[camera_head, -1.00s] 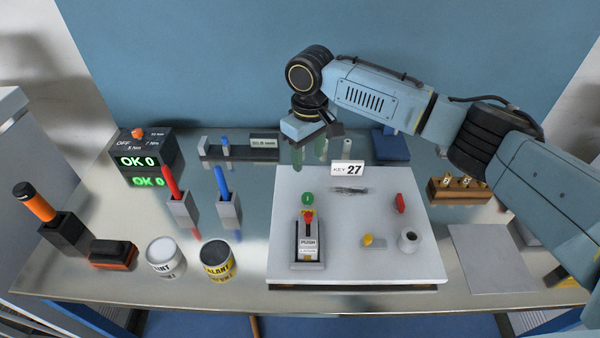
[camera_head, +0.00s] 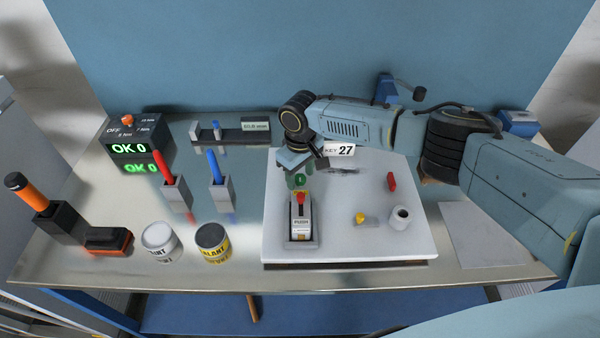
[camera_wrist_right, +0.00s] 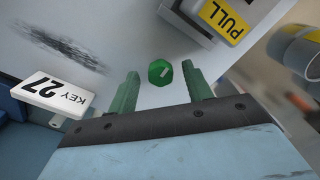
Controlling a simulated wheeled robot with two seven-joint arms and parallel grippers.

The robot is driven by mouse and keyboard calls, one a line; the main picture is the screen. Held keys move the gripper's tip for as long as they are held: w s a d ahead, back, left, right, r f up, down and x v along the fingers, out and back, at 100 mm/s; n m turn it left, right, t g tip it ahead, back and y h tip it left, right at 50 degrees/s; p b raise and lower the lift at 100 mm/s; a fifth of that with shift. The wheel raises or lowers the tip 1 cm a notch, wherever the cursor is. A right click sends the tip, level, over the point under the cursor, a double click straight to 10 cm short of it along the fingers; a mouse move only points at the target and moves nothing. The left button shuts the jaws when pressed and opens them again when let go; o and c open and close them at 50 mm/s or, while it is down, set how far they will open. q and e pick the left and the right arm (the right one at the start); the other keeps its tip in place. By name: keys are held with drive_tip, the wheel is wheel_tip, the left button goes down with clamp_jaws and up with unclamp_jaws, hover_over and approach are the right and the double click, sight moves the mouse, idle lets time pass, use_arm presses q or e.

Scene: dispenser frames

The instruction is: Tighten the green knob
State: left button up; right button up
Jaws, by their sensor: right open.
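The green knob (camera_head: 300,180) sits on the white board (camera_head: 345,215), just behind the grey latch unit with a red part. In the right wrist view the knob (camera_wrist_right: 160,73) is a green faceted piece with a pale mark on its top. My right gripper (camera_head: 299,172) is above the knob, its jaws pointing down. In the right wrist view its two green fingers (camera_wrist_right: 160,85) are apart, one on each side of the knob in the picture. I see no finger touching it. My left gripper is not in view.
The latch unit (camera_head: 301,220) stands close in front of the knob. A "KEY 27" sign (camera_head: 340,149) is behind right. A red part (camera_head: 391,182), a yellow part (camera_head: 360,218) and a white cylinder (camera_head: 400,217) are on the board. Two cans (camera_head: 213,243) stand left.

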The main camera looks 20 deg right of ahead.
drive_tip(key=shift+c, duration=0.4)
drive_tip(key=c, duration=0.9)
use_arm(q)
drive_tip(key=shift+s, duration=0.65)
use_arm(e)
drive_tip(key=shift+n, duration=0.3)
drive_tip(key=n, duration=0.3)
drive_tip(key=shift+n, duration=0.3)
drive_tip(key=n, duration=0.5)
drive_tip(key=shift+a+p, duration=0.1)
drive_tip(key=shift+p, duration=0.25)
drive_tip(key=n, duration=0.6)
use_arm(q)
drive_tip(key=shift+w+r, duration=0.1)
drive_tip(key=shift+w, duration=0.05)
use_arm(e)
drive_tip(key=shift+r+n, duration=0.1)
drive_tip(key=shift+n, duration=2.2)
